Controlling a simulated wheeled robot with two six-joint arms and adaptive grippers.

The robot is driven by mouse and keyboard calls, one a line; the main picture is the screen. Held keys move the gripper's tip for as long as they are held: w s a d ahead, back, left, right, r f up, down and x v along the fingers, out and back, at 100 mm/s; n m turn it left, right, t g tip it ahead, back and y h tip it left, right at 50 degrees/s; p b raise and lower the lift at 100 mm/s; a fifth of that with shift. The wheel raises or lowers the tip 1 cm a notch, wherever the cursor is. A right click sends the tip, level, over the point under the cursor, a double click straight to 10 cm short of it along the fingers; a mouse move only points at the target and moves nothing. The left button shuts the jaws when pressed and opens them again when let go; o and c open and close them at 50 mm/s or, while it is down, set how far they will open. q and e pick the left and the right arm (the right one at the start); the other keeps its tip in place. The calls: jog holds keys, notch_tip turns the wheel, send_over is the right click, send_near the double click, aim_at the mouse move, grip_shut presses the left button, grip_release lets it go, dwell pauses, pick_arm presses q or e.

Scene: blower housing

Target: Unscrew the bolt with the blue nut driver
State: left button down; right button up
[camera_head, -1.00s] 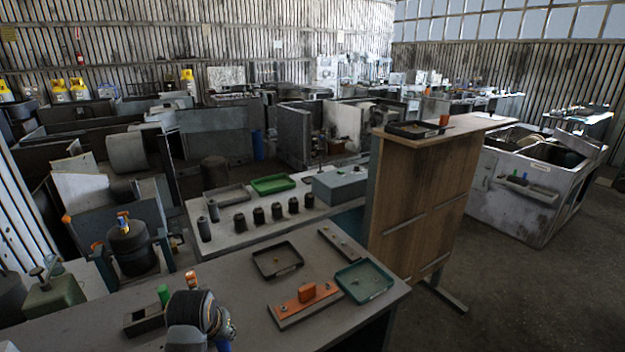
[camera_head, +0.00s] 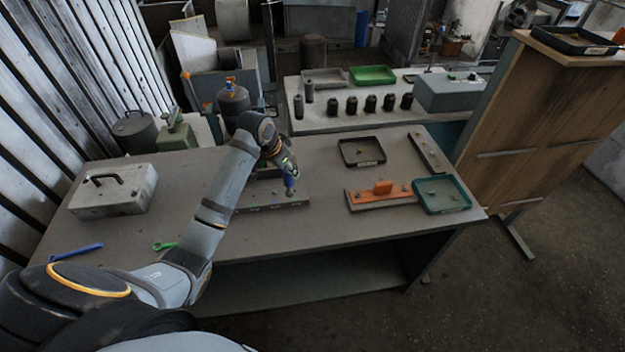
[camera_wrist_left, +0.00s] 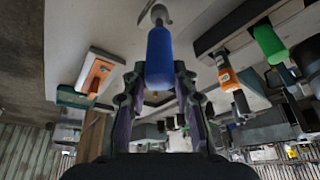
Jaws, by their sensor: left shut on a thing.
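My left gripper (camera_head: 279,163) reaches over the near table and is shut on the blue nut driver (camera_head: 289,184). In the left wrist view the driver's blue handle (camera_wrist_left: 159,58) sits between the two fingers (camera_wrist_left: 160,100), with its metal shank pointing away from the gripper. In the head view the driver points down, its tip at the right part of a dark flat plate (camera_head: 262,206) on the table. Small fasteners show on the plate. The bolt under the tip cannot be made out, nor whether the driver touches it. My right gripper is not in view.
An orange block on a bar (camera_head: 366,200), a teal tray (camera_head: 462,206) and a black tray (camera_head: 343,157) lie right of the plate. A grey toolbox (camera_head: 115,192), a blue wrench (camera_head: 76,251) and a green wrench (camera_head: 164,246) lie left. The table front is mostly clear.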

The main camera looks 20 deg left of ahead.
pick_arm(q)
jog(key=a+r+p, duration=0.1)
jog(key=a+r, duration=0.3)
jog(key=a, duration=0.2)
jog(key=shift+w+a+r, duration=0.3)
jog(key=shift+w+a, duration=0.05)
jog(key=shift+w, duration=0.05)
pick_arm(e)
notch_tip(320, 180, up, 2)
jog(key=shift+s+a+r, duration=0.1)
pick_arm(q)
notch_tip(320, 180, down, 6)
jog(key=b, duration=0.5)
jog(key=shift+r, duration=0.15)
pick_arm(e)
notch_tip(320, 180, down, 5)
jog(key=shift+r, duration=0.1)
pick_arm(q)
jog(key=shift+f+p, duration=0.3)
jog(key=shift+p, duration=0.05)
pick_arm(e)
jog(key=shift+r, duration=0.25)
